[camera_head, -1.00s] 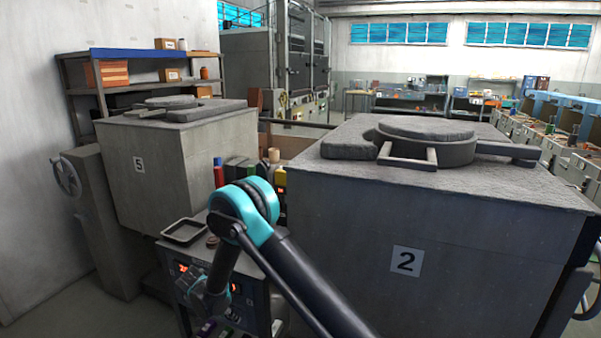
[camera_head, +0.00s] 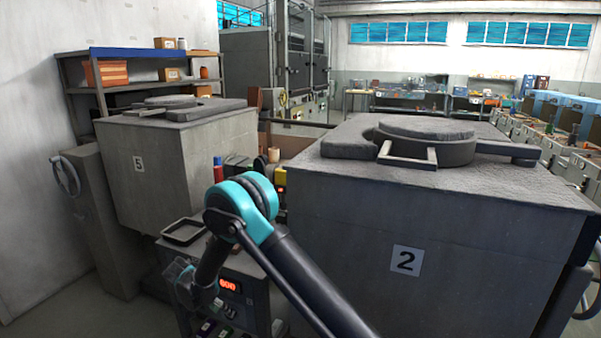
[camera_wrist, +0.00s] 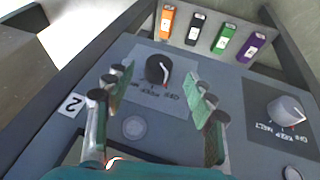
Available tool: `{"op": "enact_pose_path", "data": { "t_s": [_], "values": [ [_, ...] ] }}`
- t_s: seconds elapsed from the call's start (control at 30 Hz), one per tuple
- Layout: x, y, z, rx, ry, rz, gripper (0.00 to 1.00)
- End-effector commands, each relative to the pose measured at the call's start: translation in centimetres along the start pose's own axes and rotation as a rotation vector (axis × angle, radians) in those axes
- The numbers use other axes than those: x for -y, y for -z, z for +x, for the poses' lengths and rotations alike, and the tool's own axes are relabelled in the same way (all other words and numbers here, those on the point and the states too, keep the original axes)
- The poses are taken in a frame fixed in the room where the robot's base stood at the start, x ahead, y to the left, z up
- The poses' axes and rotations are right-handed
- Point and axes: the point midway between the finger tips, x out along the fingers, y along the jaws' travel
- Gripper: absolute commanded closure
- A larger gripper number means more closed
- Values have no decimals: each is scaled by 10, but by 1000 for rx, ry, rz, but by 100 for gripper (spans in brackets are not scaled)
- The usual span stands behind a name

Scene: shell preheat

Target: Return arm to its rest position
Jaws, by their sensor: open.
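My arm with teal joints stands in front of the control cabinet between the two furnaces. My gripper (camera_head: 182,280) is at the cabinet's left side in the head view, partly blurred against it. In the wrist view my gripper (camera_wrist: 160,86) is open, with green-padded fingers apart and nothing held. A black knob (camera_wrist: 157,68) with a white pointer shows between the fingers on the grey panel (camera_wrist: 62,140). I cannot tell the exact gap from fingers to knob. A light grey knob (camera_wrist: 286,110) sits to the right.
Furnace 2 (camera_head: 470,245) stands close on the right, furnace 5 (camera_head: 185,170) on the left. A dark tray (camera_head: 184,231) lies on the cabinet top. Orange, black, green and purple tags (camera_wrist: 223,38) line the panel edge. A red display (camera_head: 228,284) glows on the cabinet.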

Motion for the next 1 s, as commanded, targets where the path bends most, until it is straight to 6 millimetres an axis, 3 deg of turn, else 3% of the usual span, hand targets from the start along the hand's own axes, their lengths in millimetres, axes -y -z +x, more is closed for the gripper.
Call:
{"op": "enact_pose_path", "data": {
  "t_s": [0.43, 0.5, 1.0],
  "values": [
    [0, -1, -82, 0, 1, -2, 45],
    [1, 0, -62, 1, 0, 1, 45],
    [0, 0, 26, 0, 1, 2, 45]
  ]
}}
